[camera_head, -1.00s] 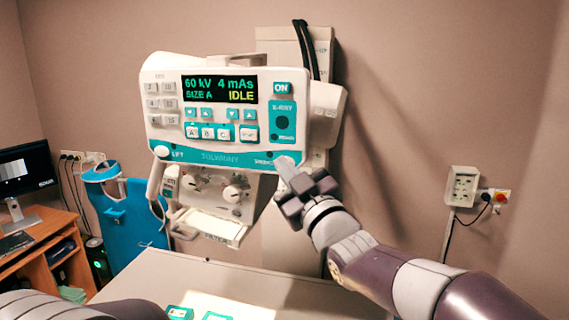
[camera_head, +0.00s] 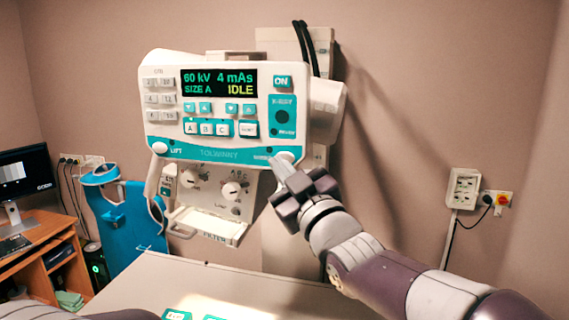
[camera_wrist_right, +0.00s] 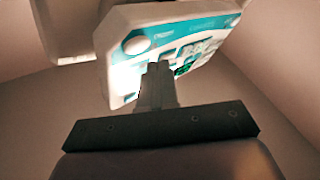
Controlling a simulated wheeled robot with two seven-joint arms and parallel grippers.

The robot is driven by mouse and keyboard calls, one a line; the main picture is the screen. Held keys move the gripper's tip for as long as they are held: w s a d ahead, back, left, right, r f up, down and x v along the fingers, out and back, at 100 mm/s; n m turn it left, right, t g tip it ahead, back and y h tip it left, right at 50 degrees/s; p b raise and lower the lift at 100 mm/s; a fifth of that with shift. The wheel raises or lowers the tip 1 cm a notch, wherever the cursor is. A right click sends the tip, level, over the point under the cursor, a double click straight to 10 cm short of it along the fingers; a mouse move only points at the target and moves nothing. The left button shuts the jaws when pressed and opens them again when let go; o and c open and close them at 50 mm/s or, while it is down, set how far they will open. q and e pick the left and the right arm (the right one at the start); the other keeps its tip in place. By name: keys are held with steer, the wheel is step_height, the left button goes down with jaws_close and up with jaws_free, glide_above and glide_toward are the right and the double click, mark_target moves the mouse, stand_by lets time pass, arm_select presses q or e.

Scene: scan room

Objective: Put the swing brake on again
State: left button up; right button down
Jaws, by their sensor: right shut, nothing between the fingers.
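The white and teal control panel (camera_head: 205,110) hangs on its arm and its display reads 60 kV, 4 mAs, SIZE A, IDLE. A round white knob (camera_head: 284,157) sits at the panel's lower right corner, beside a small label that is too blurred to read fully. My right gripper (camera_head: 276,163) is shut and empty, its fingertips at the lower left edge of this knob; I cannot tell whether they touch. In the right wrist view the shut fingers (camera_wrist_right: 158,72) point at the panel, near a round white knob (camera_wrist_right: 138,44). My left gripper is out of view.
Another round white knob (camera_head: 160,148), labelled LIFT, is at the panel's lower left. The collimator box (camera_head: 232,190) with dials hangs below. A pale table top (camera_head: 200,280) is in front. A blue apron (camera_head: 128,215) and a desk (camera_head: 40,268) stand left. A wall socket (camera_head: 463,190) is right.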

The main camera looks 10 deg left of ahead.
steer(key=s+b, duration=0.3)
steer(key=s, duration=0.1)
steer(key=shift+s, duration=0.1)
stand_by(0.5)
